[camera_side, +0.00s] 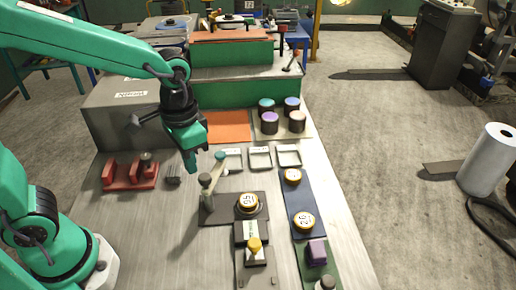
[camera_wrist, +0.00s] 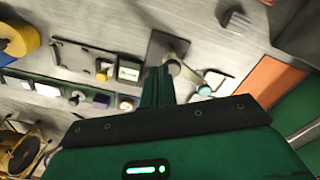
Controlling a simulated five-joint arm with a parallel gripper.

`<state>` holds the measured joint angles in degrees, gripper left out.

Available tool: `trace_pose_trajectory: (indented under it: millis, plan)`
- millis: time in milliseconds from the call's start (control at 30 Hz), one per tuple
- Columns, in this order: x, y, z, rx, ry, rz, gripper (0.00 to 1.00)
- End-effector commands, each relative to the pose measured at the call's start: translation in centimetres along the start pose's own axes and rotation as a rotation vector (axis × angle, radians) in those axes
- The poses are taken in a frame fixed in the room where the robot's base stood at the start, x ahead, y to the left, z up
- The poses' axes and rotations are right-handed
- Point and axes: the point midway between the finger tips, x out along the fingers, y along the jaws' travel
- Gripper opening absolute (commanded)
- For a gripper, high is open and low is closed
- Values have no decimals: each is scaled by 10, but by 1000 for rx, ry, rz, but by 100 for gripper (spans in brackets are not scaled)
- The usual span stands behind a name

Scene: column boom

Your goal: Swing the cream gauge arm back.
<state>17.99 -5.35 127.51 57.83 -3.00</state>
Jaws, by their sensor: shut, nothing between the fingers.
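The cream gauge arm (camera_side: 215,169) reaches from a grey post (camera_side: 206,184) on a dark plate (camera_side: 226,215), up and to the right to a teal tip (camera_side: 220,155). My gripper (camera_side: 192,168) is shut and empty, pointing down, just left of the arm's teal tip and behind the post. In the wrist view my fingers (camera_wrist: 158,84) cover part of the plate, and the cream arm (camera_wrist: 188,75) with its teal knob (camera_wrist: 204,90) shows right of them. I cannot tell whether they touch.
A red bracket (camera_side: 130,174) and a small dark block (camera_side: 173,179) lie to the left. Small trays (camera_side: 260,158) stand to the right. A blue strip with yellow discs (camera_side: 298,205) lies farther right. Capped jars (camera_side: 269,124) and an orange mat (camera_side: 227,128) are behind.

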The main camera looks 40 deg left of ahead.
Motion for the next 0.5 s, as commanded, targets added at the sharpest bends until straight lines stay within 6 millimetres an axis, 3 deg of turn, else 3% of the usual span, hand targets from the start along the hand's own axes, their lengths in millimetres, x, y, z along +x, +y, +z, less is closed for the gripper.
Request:
trace_pose_trajectory:
  millis: [500]
  plan:
    - [-6,-6,-1,-3,1,0,0]
